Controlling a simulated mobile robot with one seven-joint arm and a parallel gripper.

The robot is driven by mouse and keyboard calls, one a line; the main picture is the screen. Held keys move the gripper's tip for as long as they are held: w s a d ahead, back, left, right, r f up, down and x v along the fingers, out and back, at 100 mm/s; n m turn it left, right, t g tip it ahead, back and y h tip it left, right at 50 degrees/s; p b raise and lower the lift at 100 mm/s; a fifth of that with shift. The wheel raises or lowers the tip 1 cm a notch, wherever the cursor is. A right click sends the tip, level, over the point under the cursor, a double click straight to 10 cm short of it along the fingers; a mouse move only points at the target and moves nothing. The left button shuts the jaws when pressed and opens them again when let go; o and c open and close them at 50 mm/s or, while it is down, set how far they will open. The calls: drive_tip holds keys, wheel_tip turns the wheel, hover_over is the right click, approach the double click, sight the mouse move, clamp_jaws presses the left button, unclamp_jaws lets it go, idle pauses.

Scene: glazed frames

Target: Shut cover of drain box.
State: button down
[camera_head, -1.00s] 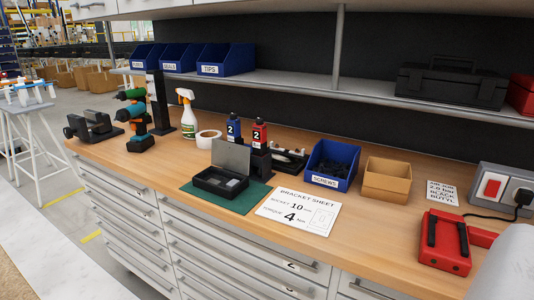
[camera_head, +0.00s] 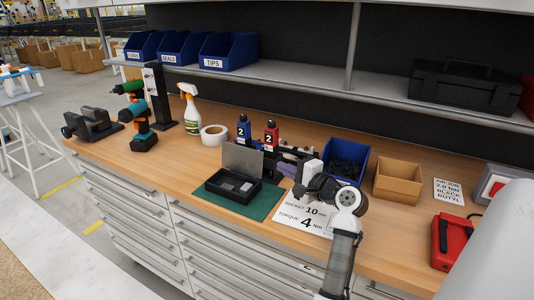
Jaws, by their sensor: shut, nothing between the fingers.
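The drain box is a small black open-topped box (camera_head: 226,194) on a green mat (camera_head: 266,204) on the wooden bench. Its grey cover (camera_head: 243,160) stands up at the back edge, hinged open, and small grey pieces show inside the box. My gripper (camera_head: 301,188) is to the right of the box, above the bracket sheet, and apart from the cover. It is shut and empty; its fingers are small and dark in this view.
Blue and red bottles (camera_head: 271,136) stand right behind the cover. A blue screws bin (camera_head: 348,154) and a cardboard tray (camera_head: 397,180) stand behind and right of my arm. A tape roll (camera_head: 214,135), spray bottle (camera_head: 190,108) and drill (camera_head: 139,125) are left. The bench front-left of the mat is clear.

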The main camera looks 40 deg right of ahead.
drive_tip(key=w+p, duration=0.3)
drive_tip(key=w, duration=0.5)
drive_tip(key=shift+d+f+m, duration=0.3)
drive_tip(key=shift+d+f, duration=0.1)
drive_tip(key=shift+w+a+f, duration=0.1)
drive_tip(key=shift+w+f, duration=0.05)
drive_tip(key=shift+b, duration=0.55)
